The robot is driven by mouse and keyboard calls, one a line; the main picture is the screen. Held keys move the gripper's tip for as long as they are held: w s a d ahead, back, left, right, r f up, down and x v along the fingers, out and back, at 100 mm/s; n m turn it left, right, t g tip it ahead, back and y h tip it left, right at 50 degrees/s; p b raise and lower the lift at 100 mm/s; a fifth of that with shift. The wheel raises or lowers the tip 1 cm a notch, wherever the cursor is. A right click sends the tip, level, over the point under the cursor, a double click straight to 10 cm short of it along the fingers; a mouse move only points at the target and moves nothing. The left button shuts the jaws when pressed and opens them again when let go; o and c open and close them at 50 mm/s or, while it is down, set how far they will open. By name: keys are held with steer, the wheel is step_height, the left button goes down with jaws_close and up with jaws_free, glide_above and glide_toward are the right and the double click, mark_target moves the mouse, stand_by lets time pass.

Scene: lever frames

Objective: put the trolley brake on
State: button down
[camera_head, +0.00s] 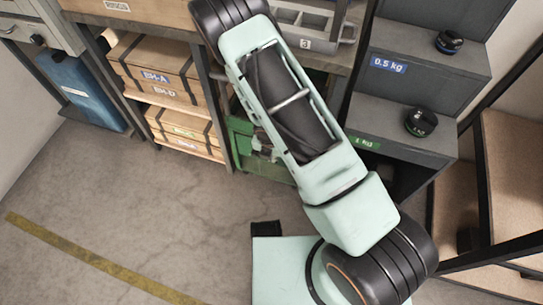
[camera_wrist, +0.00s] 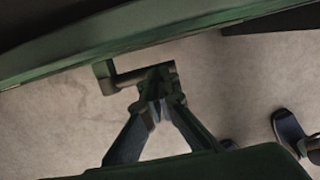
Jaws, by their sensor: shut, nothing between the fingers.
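In the wrist view, a dark green trolley frame rail (camera_wrist: 120,42) runs diagonally across the top. Below it, over the floor, is a short dark bar with a bent left end (camera_wrist: 104,80), which looks like the brake pedal. My gripper (camera_wrist: 155,98) is shut and empty, its tips at or just in front of the bar's right part. I cannot tell whether they touch. The green trolley (camera_head: 240,140) shows partly in the head view, behind my arm. My gripper is hidden there. Whether the brake is on or off cannot be seen.
A dark caster-like part (camera_wrist: 288,130) stands at the wrist view's right edge. In the head view, shelves with boxes (camera_head: 158,75) stand left of the trolley and a grey stepped cabinet (camera_head: 425,65) stands right. The concrete floor (camera_head: 150,200) at the front left is clear.

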steer(key=shift+s+d+f+b, duration=0.1)
steer(key=shift+d+f+b, duration=0.1)
steer(key=shift+f+b, duration=0.5)
steer(key=shift+s+d+f+b, duration=0.1)
steer(key=shift+d+f+b, duration=0.05)
steer(key=shift+f+b, duration=0.45)
steer(key=shift+w+a+f+b, duration=0.1)
steer(key=shift+f+b, duration=0.8)
steer(key=shift+f, duration=0.25)
steer(key=shift+r, duration=0.2)
